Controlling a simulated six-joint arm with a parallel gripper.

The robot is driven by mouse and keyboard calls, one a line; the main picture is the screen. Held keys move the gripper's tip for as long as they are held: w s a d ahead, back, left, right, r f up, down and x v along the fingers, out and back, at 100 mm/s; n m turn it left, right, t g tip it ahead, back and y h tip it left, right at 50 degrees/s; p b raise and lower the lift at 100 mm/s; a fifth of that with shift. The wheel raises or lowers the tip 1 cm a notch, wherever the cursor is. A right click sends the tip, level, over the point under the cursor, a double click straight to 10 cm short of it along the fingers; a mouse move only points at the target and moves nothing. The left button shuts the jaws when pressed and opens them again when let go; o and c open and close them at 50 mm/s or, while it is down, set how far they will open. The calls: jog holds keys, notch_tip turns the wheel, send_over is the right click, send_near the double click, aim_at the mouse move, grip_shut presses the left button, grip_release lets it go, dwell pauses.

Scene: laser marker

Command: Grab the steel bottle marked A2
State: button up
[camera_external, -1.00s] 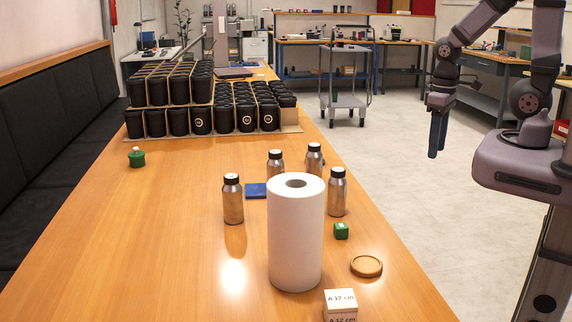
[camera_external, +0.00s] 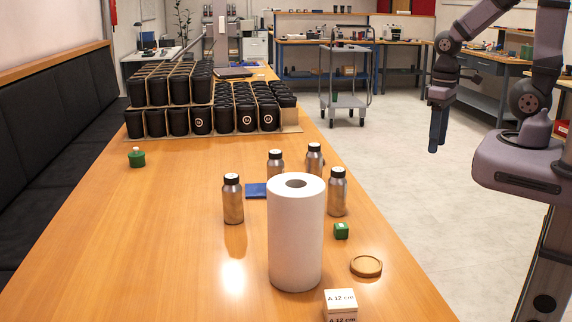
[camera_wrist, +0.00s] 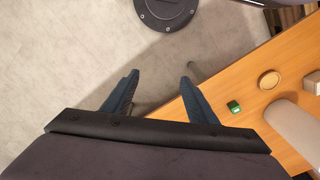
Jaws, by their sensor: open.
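Several steel bottles with black caps stand upright on the wooden table in the external view: a front left bottle (camera_external: 233,200), a front right bottle (camera_external: 337,194), a back left bottle (camera_external: 275,163) and a back right bottle (camera_external: 314,160). No A2 mark is readable on any of them. The paper roll partly hides the back bottles. My gripper (camera_external: 437,132) hangs off the table's right side, apart from the bottles. In the wrist view my gripper (camera_wrist: 160,98) is open and empty, with floor between its fingers. No bottle shows there.
A white paper roll (camera_external: 296,240) stands in front of the bottles. A green cube (camera_external: 341,231), a round wooden coaster (camera_external: 366,266) and a white labelled box (camera_external: 340,304) lie to its right. A blue pad (camera_external: 256,191) lies between bottles. Stacked black cups (camera_external: 200,121) stand behind.

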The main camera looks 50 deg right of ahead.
notch_tip(320, 180, up, 3)
jog(key=w, duration=0.1)
jog(key=n+t+y+b, duration=0.3)
jog(key=t+y+b, duration=0.2)
jog(key=t+b, duration=1.2)
send_over(238, 182)
jog(key=s+d+b, duration=0.2)
jog(key=s+d, duration=0.1)
jog(key=s, duration=0.2)
jog(key=g, duration=0.2)
jog(key=a+f+t+h+b, duration=0.1)
jog(key=f, duration=0.3)
jog(key=f+m+t+h+b, duration=0.1)
jog(key=f, duration=0.3)
jog(key=a+f+b, duration=0.1)
jog(key=f, duration=0.3)
jog(key=shift+s+a+f+m+t+h, duration=0.2)
jog(key=shift+a+f+m+t+h, duration=0.1)
jog(key=shift+t+h, duration=0.1)
jog(key=shift+w+a+r, duration=0.1)
jog(key=shift+w+a, duration=0.1)
jog(key=shift+w, duration=1.65)
jog(key=shift+w+a+r, duration=0.1)
jog(key=shift+w+a, duration=0.05)
jog(key=shift+w, duration=1.65)
